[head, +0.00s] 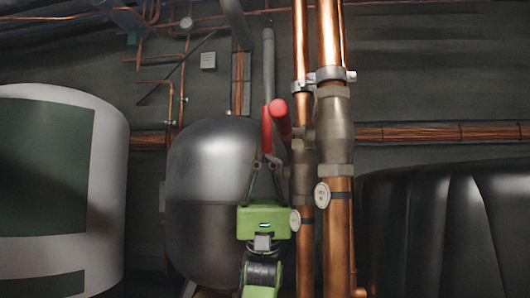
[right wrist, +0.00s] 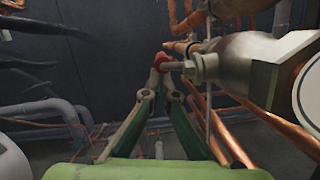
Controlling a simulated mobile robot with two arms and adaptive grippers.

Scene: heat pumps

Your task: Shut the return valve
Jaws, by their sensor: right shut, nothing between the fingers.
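Two valves sit in the upright copper pipes in the head view: a nearer valve (head: 335,130) and a slimmer valve (head: 303,155) to its left. Two red lever parts show left of them, a thick one (head: 279,115) and a thin upright one (head: 266,132). I cannot tell which valve is the return valve. My right gripper (head: 266,164) is shut and empty, its fingertips just below the red levers. In the right wrist view a red handle end (right wrist: 161,60) lies just beyond the fingertips (right wrist: 157,92), beside a metal valve body (right wrist: 245,60). Contact is unclear. My left gripper is out of view.
Round tags (head: 322,194) hang by the pipes. A steel tank (head: 208,165) stands behind my gripper on the left, with a white and green cylinder (head: 108,190) farther left. A black ribbed cover (head: 440,230) fills the lower right. Pipes crowd the right of the wrist view.

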